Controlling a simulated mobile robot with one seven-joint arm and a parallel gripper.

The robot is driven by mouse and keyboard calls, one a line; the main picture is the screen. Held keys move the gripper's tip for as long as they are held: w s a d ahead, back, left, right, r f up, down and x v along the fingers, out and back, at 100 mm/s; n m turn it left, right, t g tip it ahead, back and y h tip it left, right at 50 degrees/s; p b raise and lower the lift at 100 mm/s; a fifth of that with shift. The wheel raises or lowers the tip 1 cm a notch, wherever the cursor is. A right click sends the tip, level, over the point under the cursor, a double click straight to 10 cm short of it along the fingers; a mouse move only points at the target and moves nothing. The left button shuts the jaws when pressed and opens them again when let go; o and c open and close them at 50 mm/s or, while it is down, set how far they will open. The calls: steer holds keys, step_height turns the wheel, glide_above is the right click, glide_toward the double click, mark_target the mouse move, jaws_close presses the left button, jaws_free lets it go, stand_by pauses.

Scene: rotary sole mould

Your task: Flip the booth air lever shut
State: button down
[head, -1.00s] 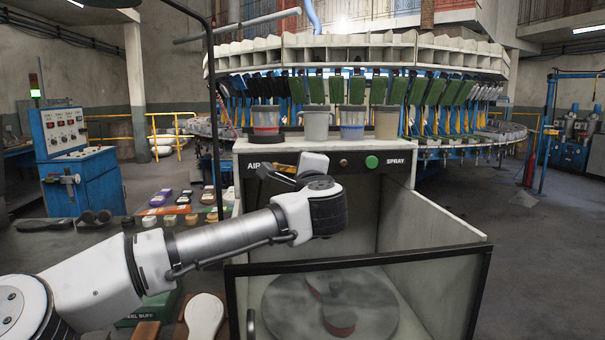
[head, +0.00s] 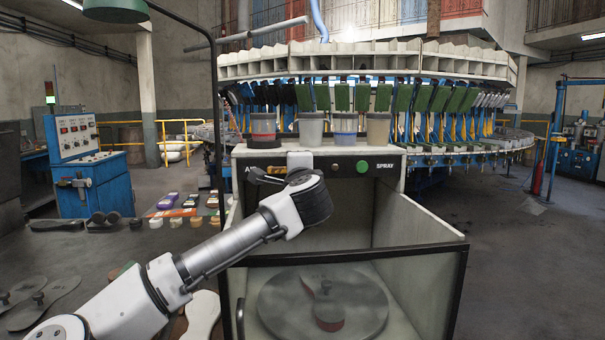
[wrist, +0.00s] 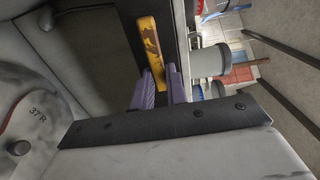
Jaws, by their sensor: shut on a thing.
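The booth air lever is a worn yellow bar (wrist: 150,45). In the head view the lever (head: 277,169) shows as a small yellow piece on the black panel strip (head: 318,167), beside the partly covered AIR label, and looks roughly level. My gripper (wrist: 160,75) has purple fingers on either side of the lever's near end and is shut on it. In the head view my gripper (head: 268,178) reaches the panel from the front, and my wrist hides part of the strip and the lever's surroundings.
A green button (head: 362,166) sits by the SPRAY label. Several cups (head: 311,130) stand on the booth top. The booth (head: 425,225) holds a round turntable (head: 275,295) behind a black-framed front panel. The sole carousel (head: 470,65) is behind. Floor at right is clear.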

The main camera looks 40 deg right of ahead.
steer(key=shift+s, duration=0.1)
steer(key=c, duration=1.4)
jaws_free()
steer(key=b+v, duration=0.3)
steer(key=v, duration=1)
steer(key=shift+s+a, duration=0.25)
